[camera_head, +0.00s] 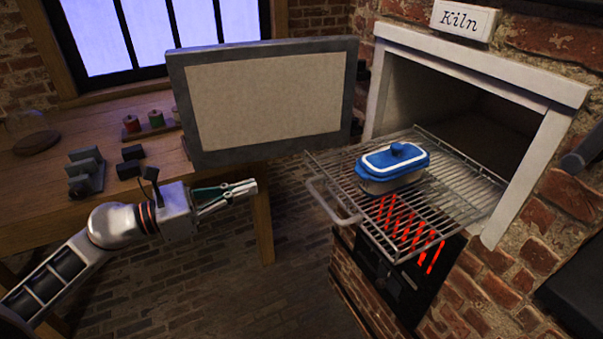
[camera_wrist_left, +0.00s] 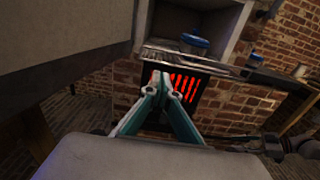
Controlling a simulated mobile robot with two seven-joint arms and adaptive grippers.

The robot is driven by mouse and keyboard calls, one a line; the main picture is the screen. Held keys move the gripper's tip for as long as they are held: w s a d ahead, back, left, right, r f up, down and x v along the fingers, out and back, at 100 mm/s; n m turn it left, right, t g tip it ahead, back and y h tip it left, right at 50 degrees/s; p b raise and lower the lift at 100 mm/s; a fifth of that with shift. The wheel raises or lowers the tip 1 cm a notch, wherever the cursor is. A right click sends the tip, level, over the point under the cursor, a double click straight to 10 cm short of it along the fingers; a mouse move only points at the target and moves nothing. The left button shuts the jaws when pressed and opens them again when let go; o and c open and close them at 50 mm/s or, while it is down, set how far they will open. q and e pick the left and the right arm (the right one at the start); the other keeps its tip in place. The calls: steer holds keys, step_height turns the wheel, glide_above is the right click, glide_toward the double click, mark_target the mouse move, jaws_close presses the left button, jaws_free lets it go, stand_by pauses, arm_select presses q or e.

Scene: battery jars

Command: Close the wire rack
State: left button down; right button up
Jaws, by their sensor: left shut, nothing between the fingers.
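The wire rack (camera_head: 455,190) is slid out of the kiln opening (camera_head: 450,110), with its curved front handle (camera_head: 333,201) sticking out to the left. A blue-lidded dish (camera_head: 393,167) stands on the rack. My left gripper (camera_head: 254,187) is shut and empty, left of the rack handle and apart from it. In the left wrist view the closed fingertips (camera_wrist_left: 162,82) point toward the kiln front, and the rack (camera_wrist_left: 190,58) shows edge-on beyond them with the dish (camera_wrist_left: 194,42) on it. My right gripper is not in view.
The kiln door (camera_head: 265,100) stands open, left of the opening. Red glowing bars (camera_head: 405,225) show below the rack. A wooden table (camera_head: 70,210) at left holds grey blocks (camera_head: 85,170) and spools (camera_head: 131,123). The brick floor between table and kiln is clear.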

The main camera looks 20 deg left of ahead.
mark_target(313, 167)
arm_select(q)
steer(key=p+x, duration=0.2)
steer(key=x, duration=1)
steer(key=shift+w, duration=0.1)
steer(key=shift+w+d, duration=0.25)
steer(key=shift+d, duration=0.1)
